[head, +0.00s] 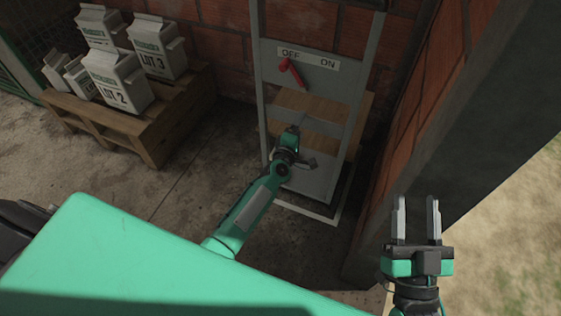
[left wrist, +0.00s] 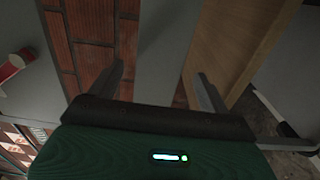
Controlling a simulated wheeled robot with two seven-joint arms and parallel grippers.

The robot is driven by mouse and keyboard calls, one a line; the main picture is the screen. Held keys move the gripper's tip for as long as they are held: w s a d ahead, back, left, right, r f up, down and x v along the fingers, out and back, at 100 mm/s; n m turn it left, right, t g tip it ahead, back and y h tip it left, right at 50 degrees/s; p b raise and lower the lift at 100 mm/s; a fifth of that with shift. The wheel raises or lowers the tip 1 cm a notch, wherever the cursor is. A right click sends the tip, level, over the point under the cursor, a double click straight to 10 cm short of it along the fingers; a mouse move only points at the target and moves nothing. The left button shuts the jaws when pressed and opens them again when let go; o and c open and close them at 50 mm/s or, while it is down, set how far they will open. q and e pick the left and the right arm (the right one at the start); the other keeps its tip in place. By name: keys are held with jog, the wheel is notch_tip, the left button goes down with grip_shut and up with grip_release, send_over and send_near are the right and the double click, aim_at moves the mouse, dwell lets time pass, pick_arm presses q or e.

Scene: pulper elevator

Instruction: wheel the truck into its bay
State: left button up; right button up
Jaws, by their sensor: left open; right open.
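A tall grey frame (head: 262,90) with two uprights and a lower plate stands against the brick wall. It looks like the truck, but I cannot tell for certain. A white line (head: 310,213) on the floor runs in front of its foot, like a bay marking. My left gripper (head: 291,130) is in front of the frame's lower half, its fingers hidden in the head view. In the left wrist view it (left wrist: 158,85) is open, with brick, grey metal and a wooden board beyond the fingers. My right gripper (head: 418,210) is open and empty, to the right of the frame.
A red lever (head: 291,72) sits under an OFF/ON sign (head: 308,58), towards OFF. Wooden boards (head: 325,106) show within the frame. A pallet (head: 145,130) with several white sacks (head: 118,80) stands left. A brick wall edge (head: 420,115) stands right. Floor between pallet and frame is clear.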

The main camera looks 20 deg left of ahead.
pick_arm(q)
jog(key=s+p, duration=0.1)
jog(key=s, duration=0.6)
jog(key=shift+s+p, duration=0.3)
jog(key=shift+a, duration=0.1)
